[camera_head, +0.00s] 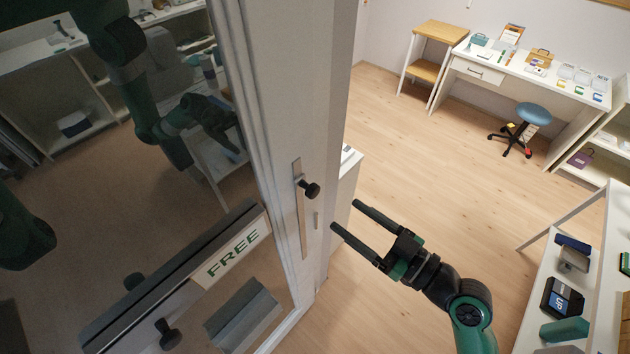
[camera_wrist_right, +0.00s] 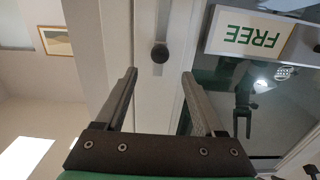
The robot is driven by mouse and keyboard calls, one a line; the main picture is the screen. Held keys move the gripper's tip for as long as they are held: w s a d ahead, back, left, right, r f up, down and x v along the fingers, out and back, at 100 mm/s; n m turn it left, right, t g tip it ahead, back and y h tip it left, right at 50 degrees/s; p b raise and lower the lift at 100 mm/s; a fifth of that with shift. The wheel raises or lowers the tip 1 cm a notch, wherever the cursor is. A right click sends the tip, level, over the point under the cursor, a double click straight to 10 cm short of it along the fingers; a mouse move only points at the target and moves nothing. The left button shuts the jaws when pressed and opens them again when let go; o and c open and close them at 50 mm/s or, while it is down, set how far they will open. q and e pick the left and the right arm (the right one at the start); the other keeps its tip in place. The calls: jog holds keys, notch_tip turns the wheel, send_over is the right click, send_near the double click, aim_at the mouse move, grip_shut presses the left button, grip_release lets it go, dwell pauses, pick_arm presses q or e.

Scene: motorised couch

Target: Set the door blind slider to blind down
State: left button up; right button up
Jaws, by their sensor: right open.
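The door blind slider's black round knob (camera_head: 310,189) stands out from a narrow vertical track (camera_head: 301,235) on the white door frame. It sits in the upper part of the track. My right gripper (camera_head: 345,215) is open and empty, just right of and slightly below the knob, with its fingers pointing at the frame. In the right wrist view the knob (camera_wrist_right: 160,53) shows beyond and between the two fingertips (camera_wrist_right: 159,74), apart from them. My left gripper is not directly seen; dark arm shapes show in the door glass.
At right is a white table (camera_head: 534,318) with small items. A desk and blue stool (camera_head: 533,113) stand far back; the floor between is clear.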

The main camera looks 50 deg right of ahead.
aim_at(316, 192)
jog(key=w+p, duration=0.1)
jog(key=w, duration=0.9)
jog(key=shift+r+p, duration=0.15)
jog(key=shift+p, duration=0.25)
jog(key=shift+w, duration=0.55)
grip_shut()
